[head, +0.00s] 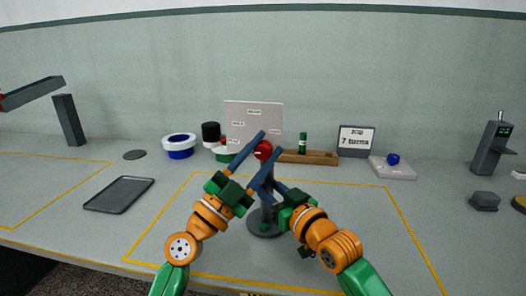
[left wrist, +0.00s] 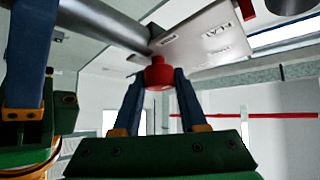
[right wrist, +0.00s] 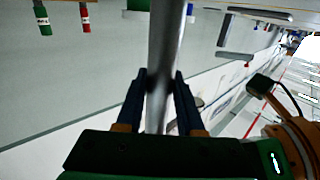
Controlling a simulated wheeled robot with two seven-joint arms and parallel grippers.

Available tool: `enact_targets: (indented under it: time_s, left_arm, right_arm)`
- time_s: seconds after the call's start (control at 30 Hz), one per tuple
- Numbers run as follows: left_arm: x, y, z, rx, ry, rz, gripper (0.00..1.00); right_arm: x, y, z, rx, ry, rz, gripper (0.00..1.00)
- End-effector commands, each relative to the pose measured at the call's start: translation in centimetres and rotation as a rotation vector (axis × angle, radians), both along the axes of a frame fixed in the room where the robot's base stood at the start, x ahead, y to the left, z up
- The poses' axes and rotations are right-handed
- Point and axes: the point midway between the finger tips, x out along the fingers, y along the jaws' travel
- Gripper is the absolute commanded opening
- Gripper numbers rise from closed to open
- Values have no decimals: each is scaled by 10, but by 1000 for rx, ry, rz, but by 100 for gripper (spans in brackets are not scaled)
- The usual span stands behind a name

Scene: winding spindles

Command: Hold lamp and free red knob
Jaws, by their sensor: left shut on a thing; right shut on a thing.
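The lamp is a grey post (head: 266,211) on a round dark base (head: 256,229), standing upright in the middle of the table. The red knob (head: 263,150) sits near the top of the post. My left gripper (head: 266,147) is shut on the red knob; the left wrist view shows the knob (left wrist: 159,73) between its fingertips. My right gripper (head: 266,184) is shut on the post below the knob; the right wrist view shows the post (right wrist: 161,85) between its fingers. The fingers hide parts of the post and knob in the head view.
A yellow line (head: 405,215) frames the work area. Behind stand a white board (head: 255,115), a wooden tray (head: 318,157), a dark sign (head: 356,140) and a blue-and-white ring (head: 180,147). A dark tray (head: 119,194) lies at left.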

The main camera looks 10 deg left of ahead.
Motion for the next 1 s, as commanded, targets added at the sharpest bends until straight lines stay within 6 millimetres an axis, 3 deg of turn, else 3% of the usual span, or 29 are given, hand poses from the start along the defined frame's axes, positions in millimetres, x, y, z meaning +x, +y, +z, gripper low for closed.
enact_targets:
  time_s: [0.43,1.0]
  left_arm:
    - [-1,0,2,-276,17,-4,0]
    - [-1,0,2,-341,22,-3,0]
  right_arm:
    - [0,1,-3,-6,7,1,0]
    - [0,0,-4,-7,10,1,0]
